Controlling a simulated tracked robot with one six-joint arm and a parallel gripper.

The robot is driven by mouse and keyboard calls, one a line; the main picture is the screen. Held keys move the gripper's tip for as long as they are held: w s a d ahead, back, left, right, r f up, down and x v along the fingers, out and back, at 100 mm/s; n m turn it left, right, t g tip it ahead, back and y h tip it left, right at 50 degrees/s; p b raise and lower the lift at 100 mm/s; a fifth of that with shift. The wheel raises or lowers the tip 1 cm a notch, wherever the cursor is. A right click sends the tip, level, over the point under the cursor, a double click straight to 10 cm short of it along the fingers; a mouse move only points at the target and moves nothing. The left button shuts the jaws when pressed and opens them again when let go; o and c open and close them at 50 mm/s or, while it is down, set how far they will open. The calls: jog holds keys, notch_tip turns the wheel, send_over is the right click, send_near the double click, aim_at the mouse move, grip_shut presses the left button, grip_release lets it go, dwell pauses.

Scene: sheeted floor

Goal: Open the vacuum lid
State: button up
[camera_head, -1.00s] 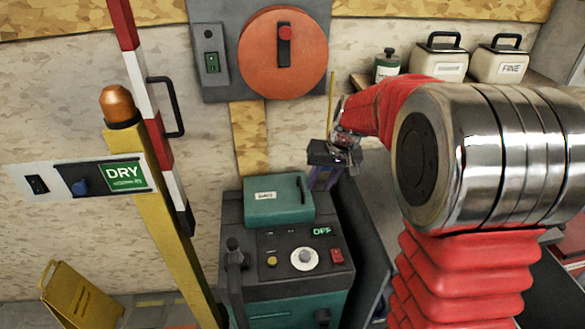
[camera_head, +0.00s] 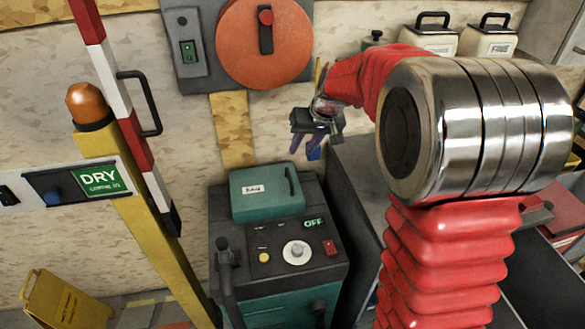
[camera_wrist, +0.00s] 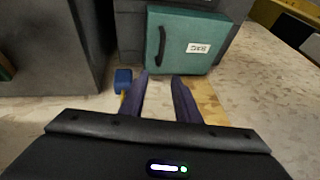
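The vacuum (camera_head: 280,275) is a dark grey and teal machine on the floor, with a dial, buttons and a green "OFF" display. Its teal lid (camera_head: 267,193), with a white label, looks shut on top. In the wrist view the lid (camera_wrist: 185,58) is near the top, with a black bar handle (camera_wrist: 161,46) along its left side. My gripper (camera_head: 302,160) is above and to the right of the lid in the head view. In the wrist view its purple fingers (camera_wrist: 160,77) are apart with nothing between them, their tips short of the lid and not touching the handle.
A yellow post (camera_head: 145,215) with a red-white barrier arm (camera_head: 128,130) stands left. An orange disc switch (camera_head: 264,45) is on the wall. A small blue object (camera_wrist: 123,80) is beside the fingers. Canisters (camera_head: 430,38) stand behind my arm. A grey cabinet (camera_head: 355,180) is right of the vacuum.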

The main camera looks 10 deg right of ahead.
jog(key=shift+f, duration=0.1)
jog(key=x, duration=1.3)
jog(key=shift+w+f, duration=0.15)
jog(key=shift+f, duration=0.15)
jog(key=shift+c, duration=0.5)
grip_shut()
jog(key=shift+d, duration=0.35)
jog(key=shift+a+r, duration=0.1)
jog(key=shift+a, duration=0.25)
